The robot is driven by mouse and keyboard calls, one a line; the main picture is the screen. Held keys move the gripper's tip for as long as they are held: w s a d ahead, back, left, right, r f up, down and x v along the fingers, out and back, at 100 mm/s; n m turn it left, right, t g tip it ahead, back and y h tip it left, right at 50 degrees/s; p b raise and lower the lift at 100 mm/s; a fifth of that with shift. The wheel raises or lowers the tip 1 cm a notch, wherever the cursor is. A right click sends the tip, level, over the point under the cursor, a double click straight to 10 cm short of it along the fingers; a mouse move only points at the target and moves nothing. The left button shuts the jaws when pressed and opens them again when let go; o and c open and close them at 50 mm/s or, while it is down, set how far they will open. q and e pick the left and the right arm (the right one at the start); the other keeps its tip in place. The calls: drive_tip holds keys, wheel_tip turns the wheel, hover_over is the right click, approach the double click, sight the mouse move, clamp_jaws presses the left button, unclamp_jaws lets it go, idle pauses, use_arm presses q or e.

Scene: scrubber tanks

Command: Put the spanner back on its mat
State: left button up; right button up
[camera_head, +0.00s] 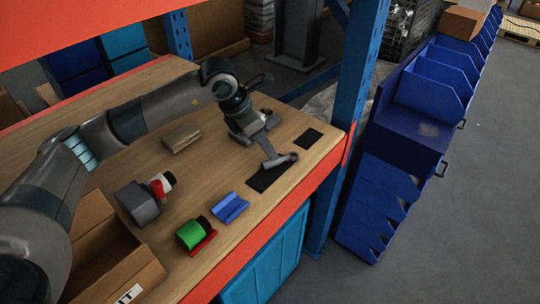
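The spanner (287,158) is a short grey tool at the front right of the wooden workbench. It is over a black mat (264,181), whose lower part shows bare. I cannot tell whether the spanner touches the mat or is held just above it. My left gripper (270,156) reaches in from the left and points down at the spanner. Its fingers are close together on the spanner and hide part of it. My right gripper is not in view.
A smaller black mat (308,138) lies to the right. A blue block (229,208), a green cylinder (190,234), a grey piece (138,204) and a wooden block (181,138) stand on the bench. A cardboard box (115,265) is at the near left. A blue upright (350,110) rises at the right corner.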

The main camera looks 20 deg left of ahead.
use_arm(q)
drive_tip(key=b+v, duration=0.2)
drive_tip(key=v, duration=0.4)
drive_tip(key=shift+r, duration=0.3)
drive_tip(key=shift+s+a, duration=0.1)
drive_tip(key=shift+s, duration=0.05)
